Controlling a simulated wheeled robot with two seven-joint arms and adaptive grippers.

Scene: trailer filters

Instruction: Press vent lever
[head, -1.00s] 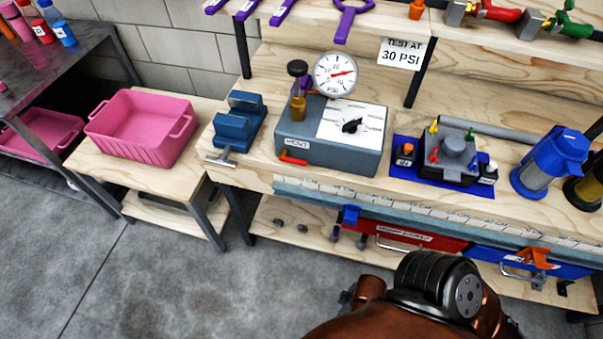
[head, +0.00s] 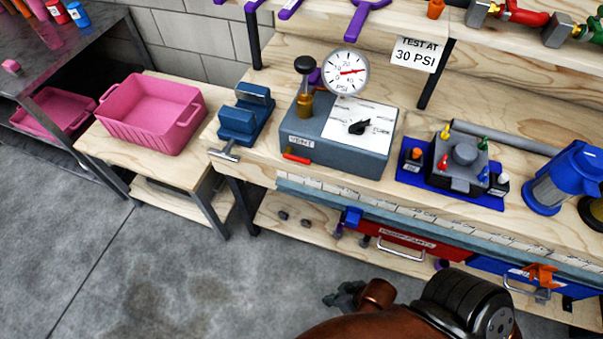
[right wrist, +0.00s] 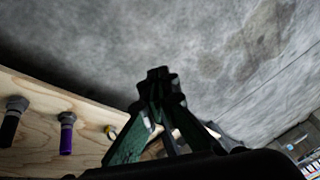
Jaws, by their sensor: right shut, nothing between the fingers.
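The red vent lever (head: 297,158) sits low on the front left of the grey test box (head: 330,155), under a "VENT" label. The box has a white dial panel with a black knob (head: 359,127). A round gauge (head: 345,71) stands behind it, its red needle pointing right. My right gripper (head: 330,299) shows small and dark at the lower middle, below the bench front and well apart from the lever. In the right wrist view its fingers (right wrist: 160,78) meet at the tips with nothing between them. The lever is not seen there. My left gripper is out of view.
A blue vise (head: 245,115) with a metal handle stands left of the box. A blue mat (head: 420,181) with a small fixture lies to the right. A red drawer (head: 395,243) hangs below the bench. A pink bin (head: 150,138) is on the left table. Open floor lies at lower left.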

